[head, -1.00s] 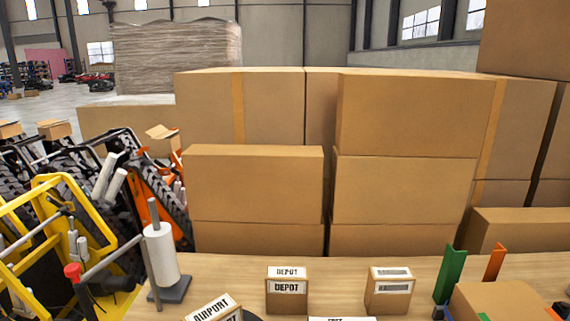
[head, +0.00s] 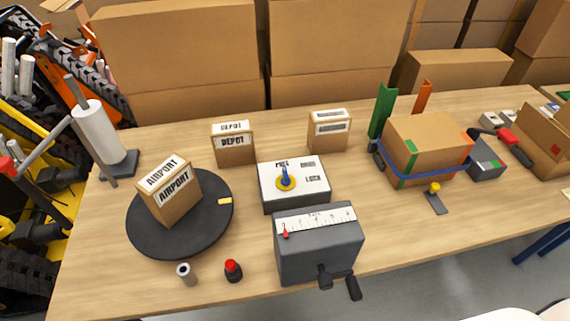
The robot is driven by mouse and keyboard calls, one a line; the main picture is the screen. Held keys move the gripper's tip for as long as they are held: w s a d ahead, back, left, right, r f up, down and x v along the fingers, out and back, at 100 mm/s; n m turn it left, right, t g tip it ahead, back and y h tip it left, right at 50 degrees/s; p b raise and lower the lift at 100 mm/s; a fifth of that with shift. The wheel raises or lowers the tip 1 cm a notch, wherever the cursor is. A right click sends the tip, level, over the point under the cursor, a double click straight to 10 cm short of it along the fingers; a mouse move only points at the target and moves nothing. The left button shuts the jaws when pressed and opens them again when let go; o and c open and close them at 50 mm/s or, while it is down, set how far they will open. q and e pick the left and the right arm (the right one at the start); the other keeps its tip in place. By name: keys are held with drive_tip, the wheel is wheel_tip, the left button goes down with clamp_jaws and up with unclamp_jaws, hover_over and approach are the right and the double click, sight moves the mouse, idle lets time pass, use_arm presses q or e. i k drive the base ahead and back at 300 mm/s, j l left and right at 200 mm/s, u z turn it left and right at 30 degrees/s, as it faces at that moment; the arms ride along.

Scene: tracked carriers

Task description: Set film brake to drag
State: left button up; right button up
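A dark box with a white top plate (head: 305,170) stands mid-table, carrying a blue selector knob (head: 285,179) on a yellow disc. Its printed labels are too small to read surely, so I cannot tell the setting or confirm that it is the film brake. In front of it is a grey box (head: 318,245) with a numbered scale, a red pointer (head: 286,233) near the left end and a black crank handle (head: 353,288). A white film roll (head: 98,133) stands on a post with a grey base at the left. Neither of my grippers is in view.
A black turntable (head: 190,237) holds an AIRPORT carton (head: 171,191). A DEPOT carton (head: 234,149) and another labelled carton (head: 328,133) stand behind. A blue-strapped carton (head: 428,145) is on the right. A small grey cylinder (head: 187,275) and a red-topped button (head: 233,270) sit near the front edge.

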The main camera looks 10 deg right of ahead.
sight(285, 180)
drive_tip(key=k+z, duration=0.15)
drive_tip(key=z, duration=0.2)
drive_tip(key=k+l+z, duration=0.1)
drive_tip(key=z, duration=0.3)
drive_tip(key=k+l+z, duration=0.1)
drive_tip(key=z, duration=0.25)
